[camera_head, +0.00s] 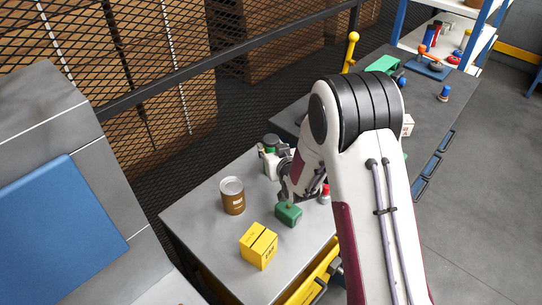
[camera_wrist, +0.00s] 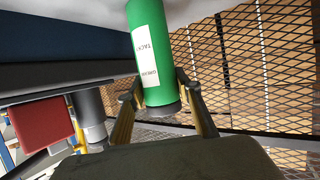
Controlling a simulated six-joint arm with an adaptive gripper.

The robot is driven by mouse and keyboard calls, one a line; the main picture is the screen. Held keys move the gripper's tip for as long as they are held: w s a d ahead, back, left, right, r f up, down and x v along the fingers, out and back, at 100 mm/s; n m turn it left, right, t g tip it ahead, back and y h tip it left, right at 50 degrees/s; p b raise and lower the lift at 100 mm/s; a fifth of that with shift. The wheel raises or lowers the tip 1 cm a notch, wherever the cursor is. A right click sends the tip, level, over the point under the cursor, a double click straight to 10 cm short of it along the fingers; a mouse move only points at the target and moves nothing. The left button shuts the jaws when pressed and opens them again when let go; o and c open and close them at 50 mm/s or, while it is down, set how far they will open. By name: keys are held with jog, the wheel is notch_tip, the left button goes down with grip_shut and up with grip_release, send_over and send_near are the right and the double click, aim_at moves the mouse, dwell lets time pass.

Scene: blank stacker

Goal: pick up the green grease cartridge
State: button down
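The green grease cartridge (camera_wrist: 155,45) has a white label and a grey end. In the wrist view it stands between the two fingers of my gripper (camera_wrist: 160,100). The fingers lie close along both sides of it near the grey end. I cannot tell whether they press on it. In the head view my gripper (camera_head: 278,168) is at the back of the near table, beside the cartridge (camera_head: 270,146), which is partly hidden by the gripper.
On the near table (camera_head: 195,225) are a brown can (camera_head: 232,196), a yellow box (camera_head: 258,247), a green block-like container (camera_head: 288,214) and a red-topped item (camera_head: 325,194). A mesh fence (camera_head: 160,90) runs behind. The table's front left is clear.

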jog(key=shift+r, duration=0.2)
jog(key=shift+r, duration=4.9)
